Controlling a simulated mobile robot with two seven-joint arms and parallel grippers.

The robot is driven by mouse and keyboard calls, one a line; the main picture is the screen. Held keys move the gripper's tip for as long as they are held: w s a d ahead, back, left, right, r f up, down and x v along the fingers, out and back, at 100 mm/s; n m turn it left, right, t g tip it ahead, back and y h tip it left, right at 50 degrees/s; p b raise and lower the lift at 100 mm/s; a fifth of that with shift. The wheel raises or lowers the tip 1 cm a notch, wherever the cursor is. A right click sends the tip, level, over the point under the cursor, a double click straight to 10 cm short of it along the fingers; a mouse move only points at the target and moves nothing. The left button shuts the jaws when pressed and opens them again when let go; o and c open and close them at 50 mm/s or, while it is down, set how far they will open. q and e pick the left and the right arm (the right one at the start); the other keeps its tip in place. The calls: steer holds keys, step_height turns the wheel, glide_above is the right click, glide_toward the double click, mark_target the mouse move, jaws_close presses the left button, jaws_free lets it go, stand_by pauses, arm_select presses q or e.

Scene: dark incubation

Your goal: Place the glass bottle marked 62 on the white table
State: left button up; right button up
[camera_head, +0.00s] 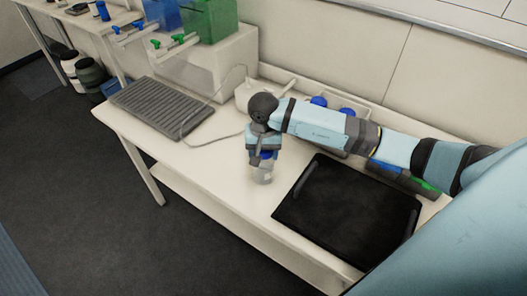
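A clear glass bottle (264,177) with a blue cap is near the front edge of the white table (213,187), left of the black tray. I cannot read a number on it. My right gripper (263,160) points down from above, with its fingers around the bottle at the cap. It looks shut on the bottle, which is upright. I cannot tell whether the bottle's base touches the table. My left gripper is not in view.
A black tray (345,214) with raised handles lies right of the bottle. A grey ribbed mat (160,105) lies at the left. Blue-capped bottles (347,112) stand in a rack behind my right arm. Blue and green tanks (208,18) are at the back. Bare tabletop lies left of the bottle.

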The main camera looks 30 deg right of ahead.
steer(key=o, duration=0.3)
steer(key=shift+o, duration=0.3)
steer(key=shift+r, duration=0.2)
step_height(320, 180, up, 12)
steer(key=b, duration=0.1)
stand_by(0.3)
